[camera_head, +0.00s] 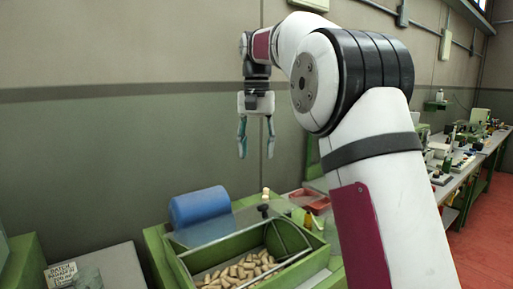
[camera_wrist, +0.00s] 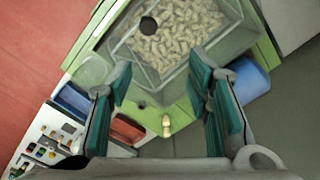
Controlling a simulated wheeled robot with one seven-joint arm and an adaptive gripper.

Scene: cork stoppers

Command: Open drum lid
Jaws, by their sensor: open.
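A green-framed drum housing (camera_head: 172,262) stands below my arm, holding many pale corks (camera_head: 238,272). I cannot tell clearly where the lid's edges lie. My gripper (camera_head: 256,152) hangs fingers down, well above the housing, open and empty. In the wrist view its fingers (camera_wrist: 162,88) are spread apart, with the knob beyond them.
A blue cylinder (camera_head: 200,204) lies at the housing's back left. A red tray (camera_head: 316,202) and small bottles stand behind it. A paper label (camera_head: 74,275) is at lower left. A cluttered bench (camera_head: 462,160) runs along the right wall; red floor (camera_head: 482,235) is clear.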

